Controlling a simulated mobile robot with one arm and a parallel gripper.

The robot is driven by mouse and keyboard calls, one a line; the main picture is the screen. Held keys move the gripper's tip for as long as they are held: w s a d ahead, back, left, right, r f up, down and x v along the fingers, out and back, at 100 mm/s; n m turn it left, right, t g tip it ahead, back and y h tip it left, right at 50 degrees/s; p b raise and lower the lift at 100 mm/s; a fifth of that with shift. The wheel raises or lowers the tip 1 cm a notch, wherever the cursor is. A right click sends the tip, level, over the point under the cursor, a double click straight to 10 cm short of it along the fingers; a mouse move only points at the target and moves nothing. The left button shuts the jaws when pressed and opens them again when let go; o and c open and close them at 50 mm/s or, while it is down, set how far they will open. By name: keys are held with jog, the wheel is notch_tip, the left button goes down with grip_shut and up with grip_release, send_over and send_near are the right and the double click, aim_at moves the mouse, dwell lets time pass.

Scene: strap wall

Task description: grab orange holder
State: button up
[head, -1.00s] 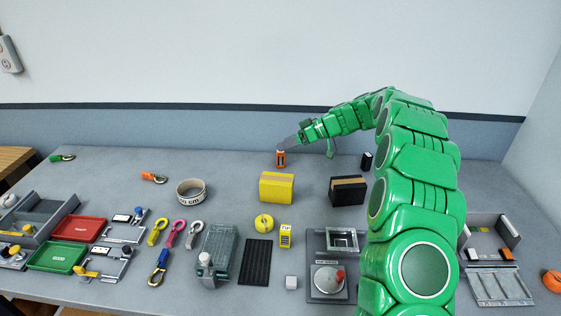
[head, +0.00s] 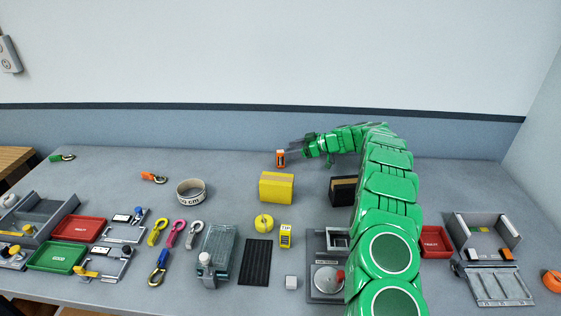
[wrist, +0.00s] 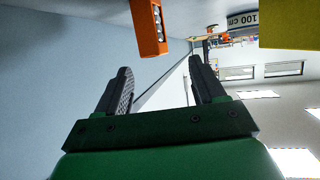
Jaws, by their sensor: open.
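The orange holder (head: 280,159) stands upright on the grey table near its back edge, left of my gripper. It also shows in the wrist view (wrist: 147,30), ahead of the fingers and toward the top of the picture. My gripper (head: 294,151) reaches in from the right, with its fingertips close to the holder. In the wrist view my gripper's two fingers (wrist: 160,80) are apart with nothing between them. Whether a finger touches the holder cannot be told.
A yellow box (head: 277,188) stands in front of the holder, with a dark box (head: 343,190) to its right, partly behind my arm. A tape roll (head: 191,192) and an orange-handled hook (head: 154,178) lie to the left.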

aim_at(280, 151)
jog(key=shift+w+a+f, duration=0.25)
jog(key=shift+a+f, duration=0.15)
jog(key=shift+a, duration=0.2)
jog(key=shift+w+a+f, duration=0.25)
jog(key=shift+a+f, duration=0.15)
jog(key=shift+a, duration=0.15)
jog(key=shift+x, duration=1.65)
jog(key=shift+w, duration=0.1)
jog(key=c, duration=1.1)
